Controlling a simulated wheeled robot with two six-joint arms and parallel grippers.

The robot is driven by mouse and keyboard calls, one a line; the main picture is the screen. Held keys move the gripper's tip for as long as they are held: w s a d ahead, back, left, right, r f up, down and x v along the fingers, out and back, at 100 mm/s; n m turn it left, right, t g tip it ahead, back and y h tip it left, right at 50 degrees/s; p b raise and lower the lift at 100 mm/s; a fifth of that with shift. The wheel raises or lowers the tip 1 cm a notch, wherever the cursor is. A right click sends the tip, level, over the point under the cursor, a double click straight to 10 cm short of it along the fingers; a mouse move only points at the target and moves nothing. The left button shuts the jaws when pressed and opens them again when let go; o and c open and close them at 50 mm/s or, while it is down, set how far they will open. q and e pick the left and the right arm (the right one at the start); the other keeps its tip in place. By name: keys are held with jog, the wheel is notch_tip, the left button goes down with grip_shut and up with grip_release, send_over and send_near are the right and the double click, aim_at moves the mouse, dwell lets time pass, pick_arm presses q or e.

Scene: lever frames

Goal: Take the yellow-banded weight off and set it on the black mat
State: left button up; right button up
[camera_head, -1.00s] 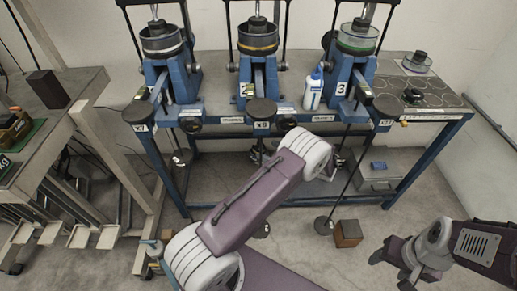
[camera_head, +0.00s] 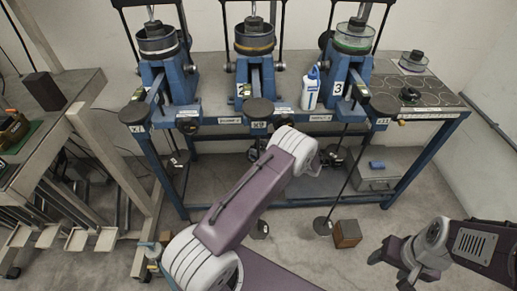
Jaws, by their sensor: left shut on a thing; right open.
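My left arm's purple link rises from the bottom middle to a pale joint below the middle frame. Its gripper is hidden behind the arm, so I cannot see what it holds. My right gripper (camera_head: 385,253) is open and empty over the floor at the lower right. The black mat (camera_head: 437,93) with ring outlines lies on the right end of the blue bench. The middle lever frame (camera_head: 262,75), marked 2, has a gold-banded cell (camera_head: 255,46) on top. Dark discs (camera_head: 257,156) hang below it, partly covered by my arm. I cannot make out the yellow-banded weight.
A white-blue bottle (camera_head: 311,91) stands between frames 2 and 3. A grey case (camera_head: 377,178) and a brown block (camera_head: 347,233) are on the floor. A cart (camera_head: 88,87) stands at left.

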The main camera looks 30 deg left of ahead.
pick_arm(q)
jog(key=shift+d+r, duration=0.25)
jog(key=shift+r, duration=0.05)
jog(key=r+p+v, duration=0.1)
jog(key=v, duration=1.4)
jog(key=shift+a+r, duration=0.15)
jog(key=shift+r, duration=0.15)
jog(key=shift+r+p, duration=0.15)
jog(key=shift+p, duration=0.25)
jog(key=shift+r+p, duration=0.25)
jog(key=shift+p, duration=0.05)
jog(key=shift+s+d, duration=0.25)
jog(key=shift+d, duration=0.7)
jog(key=shift+s+d, duration=0.25)
jog(key=shift+d, duration=0.7)
jog(key=shift+s+d, duration=0.25)
jog(key=shift+d, duration=0.7)
jog(key=shift+d, duration=0.1)
